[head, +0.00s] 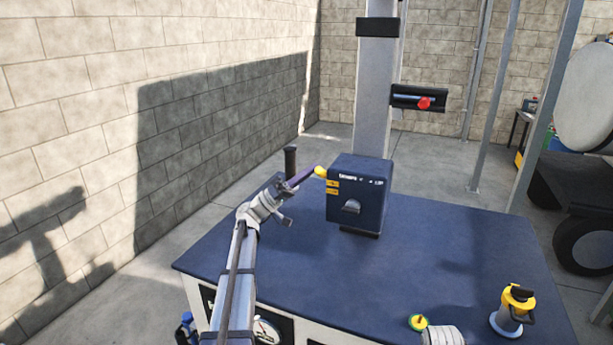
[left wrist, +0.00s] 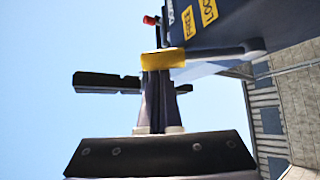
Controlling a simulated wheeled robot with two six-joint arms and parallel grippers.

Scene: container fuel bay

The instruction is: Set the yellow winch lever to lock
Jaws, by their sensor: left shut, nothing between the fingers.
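The winch is a dark blue box (head: 357,205) on the blue bench top. Its lever ends in a yellow grip (head: 321,171) on the box's left side, which also shows in the left wrist view (left wrist: 163,60). A grey shaft (left wrist: 215,51) runs from the grip to the box. Yellow labels on the box read FREE (left wrist: 188,29) and LOCK (left wrist: 208,10). My left gripper (head: 312,173) is shut and empty, its fingertips (left wrist: 161,72) right at the yellow grip; I cannot tell whether they touch. My right gripper is not seen.
A grey column (head: 376,90) rises behind the box. A yellow-topped canister (head: 513,310) and a yellow-green knob (head: 418,322) are at the front right. The bench top (head: 455,245) right of the box is clear.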

